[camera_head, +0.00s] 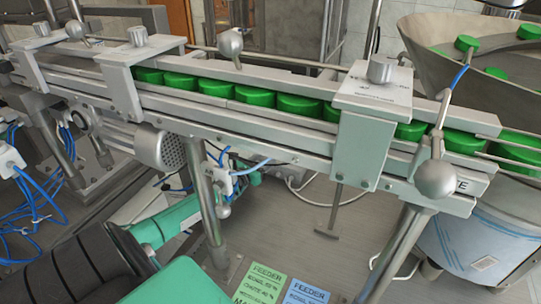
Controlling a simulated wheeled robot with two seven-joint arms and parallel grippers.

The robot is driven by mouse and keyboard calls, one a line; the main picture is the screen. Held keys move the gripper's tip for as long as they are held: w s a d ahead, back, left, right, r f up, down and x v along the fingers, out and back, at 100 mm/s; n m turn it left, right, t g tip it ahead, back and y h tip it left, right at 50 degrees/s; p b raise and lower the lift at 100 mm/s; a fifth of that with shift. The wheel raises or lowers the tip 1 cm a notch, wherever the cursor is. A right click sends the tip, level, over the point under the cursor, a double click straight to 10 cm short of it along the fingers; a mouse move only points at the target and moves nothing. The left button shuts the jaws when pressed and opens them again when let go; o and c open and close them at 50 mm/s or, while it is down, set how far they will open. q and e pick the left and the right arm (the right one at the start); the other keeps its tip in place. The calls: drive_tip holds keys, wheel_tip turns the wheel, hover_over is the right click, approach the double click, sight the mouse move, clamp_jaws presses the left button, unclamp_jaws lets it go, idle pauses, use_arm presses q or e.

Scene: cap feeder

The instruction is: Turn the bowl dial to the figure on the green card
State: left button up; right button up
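The green card (262,285) is at the bottom middle, headed FEEDER. Its bowl line is small and I cannot read the figure surely; its lower part is cut off by the frame. The feeder bowl (425,62) is at the upper right, a grey metal bowl with several green caps in it. I cannot make out a bowl dial in this view. A black ribbed and teal arm, apparently mine, comes in from the lower left and passes behind a metal post. Neither gripper's fingertips can be seen.
A blue card (305,292) lies right of the green one. A metal chute (225,115) with a row of green caps (255,96) crosses the view. Its posts (208,205) and round knobs (436,178) stand out as obstacles. Blue cables (35,205) hang at the left.

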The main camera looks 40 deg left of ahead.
use_arm(q)
drive_tip(key=shift+w+a, duration=0.1)
drive_tip(key=shift+w, duration=1.95)
drive_tip(key=c, duration=1)
